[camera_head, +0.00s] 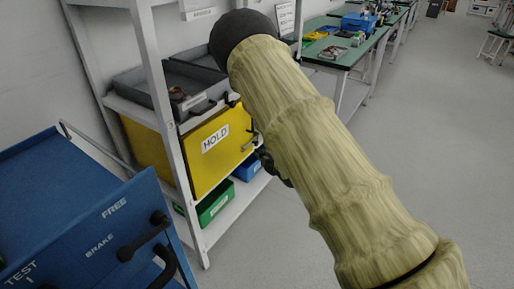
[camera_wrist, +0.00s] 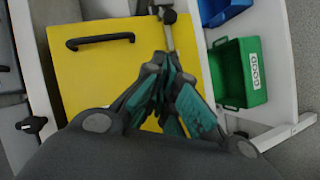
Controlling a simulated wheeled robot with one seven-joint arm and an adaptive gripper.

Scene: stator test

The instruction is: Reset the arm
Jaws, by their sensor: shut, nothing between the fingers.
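My gripper (camera_wrist: 164,72) shows in the wrist view with its dark and teal fingers drawn together and nothing between them. It points at the yellow box marked MOLD (camera_head: 213,150), which fills the middle of the wrist view (camera_wrist: 88,75) with its black handle. Whether the fingertips touch the box cannot be told. In the head view my sleeved arm reaches up across the middle and hides most of the gripper.
A white shelf rack (camera_head: 171,115) holds a grey tray (camera_head: 148,92) above the box and green (camera_head: 215,203) and blue (camera_head: 247,170) bins below. A blue cart (camera_head: 85,225) stands at left. A green-topped workbench (camera_head: 340,52) is behind. The floor at right is clear.

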